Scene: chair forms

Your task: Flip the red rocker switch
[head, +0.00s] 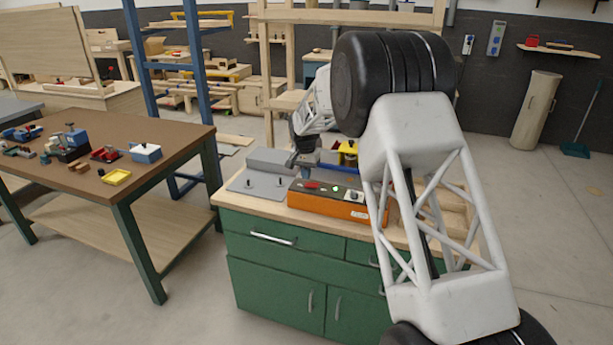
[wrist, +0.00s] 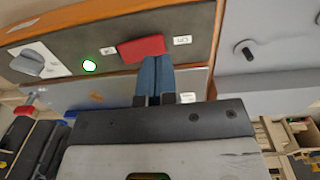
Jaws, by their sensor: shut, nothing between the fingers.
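The red rocker switch (wrist: 142,48) sits in the dark top panel of an orange control box (head: 330,205). It also shows in the head view (head: 311,185). In the wrist view one white label lies to each side of it. My gripper (wrist: 156,62) is shut and empty. Its blue fingers lie together, with their tips at the switch's lower right edge in the wrist view. I cannot tell whether they touch it. In the head view the fingers are small and hard to make out. A round green light (wrist: 89,66) beside the switch glows.
A grey knob (wrist: 28,63) is on the same panel. A grey plate with dark pegs (head: 258,184) lies left of the box on the green cabinet (head: 290,270). A brown-topped table (head: 150,185) with several small parts stands at left. My arm hides the cabinet's right side.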

